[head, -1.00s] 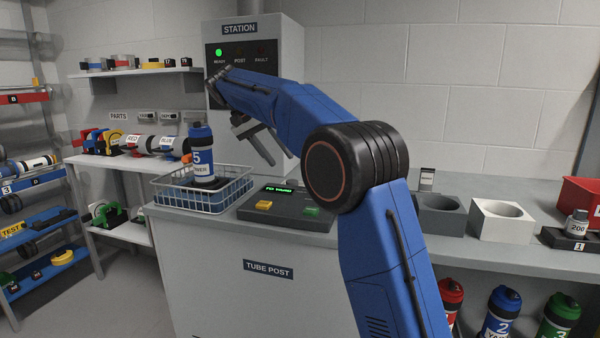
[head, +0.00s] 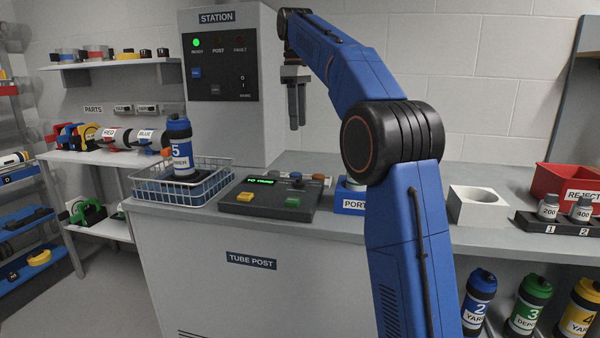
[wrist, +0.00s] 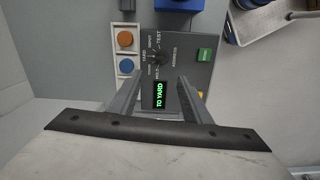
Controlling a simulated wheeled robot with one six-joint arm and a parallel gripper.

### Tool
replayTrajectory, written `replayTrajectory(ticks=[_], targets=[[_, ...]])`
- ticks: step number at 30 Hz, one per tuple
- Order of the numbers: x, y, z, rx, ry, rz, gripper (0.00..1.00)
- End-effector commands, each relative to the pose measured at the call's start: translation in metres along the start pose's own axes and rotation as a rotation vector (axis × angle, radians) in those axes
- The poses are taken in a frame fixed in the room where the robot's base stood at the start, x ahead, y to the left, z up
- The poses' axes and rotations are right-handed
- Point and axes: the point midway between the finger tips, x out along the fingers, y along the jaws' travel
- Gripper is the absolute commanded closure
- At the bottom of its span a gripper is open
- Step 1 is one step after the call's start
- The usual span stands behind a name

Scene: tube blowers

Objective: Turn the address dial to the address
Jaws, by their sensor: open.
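The address dial (wrist: 160,58) is a dark round knob on the console, ringed by small printed words including TEST, with ADDRESS beside it. Its pointer is too small to read. In the head view the dial (head: 297,179) sits at the back of the dark console (head: 268,210). The green display (wrist: 160,95) reads TO YARD. My gripper (head: 297,127) is open and empty, pointing down above the console and apart from it. In the wrist view the fingers of my gripper (wrist: 157,92) stand on either side of the display, with the dial beyond their tips.
A wire basket (head: 222,184) holds a blue carrier (head: 180,135) marked 5, left of the console. Yellow (head: 245,197) and green (head: 292,202) buttons sit on the console. A blue PORT block (head: 350,207) stands close right. The station cabinet (head: 262,100) rises behind.

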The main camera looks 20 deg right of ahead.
Motion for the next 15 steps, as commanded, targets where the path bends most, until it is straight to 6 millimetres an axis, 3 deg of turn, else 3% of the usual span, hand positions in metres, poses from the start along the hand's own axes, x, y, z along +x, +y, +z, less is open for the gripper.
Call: replayTrajectory(ticks=[7,15], targets=[[-0.004,0.001,0.006,-0.093,0.028,-0.014,0.56],[0.024,-0.001,0.006,-0.092,0.026,-0.015,0.56]])
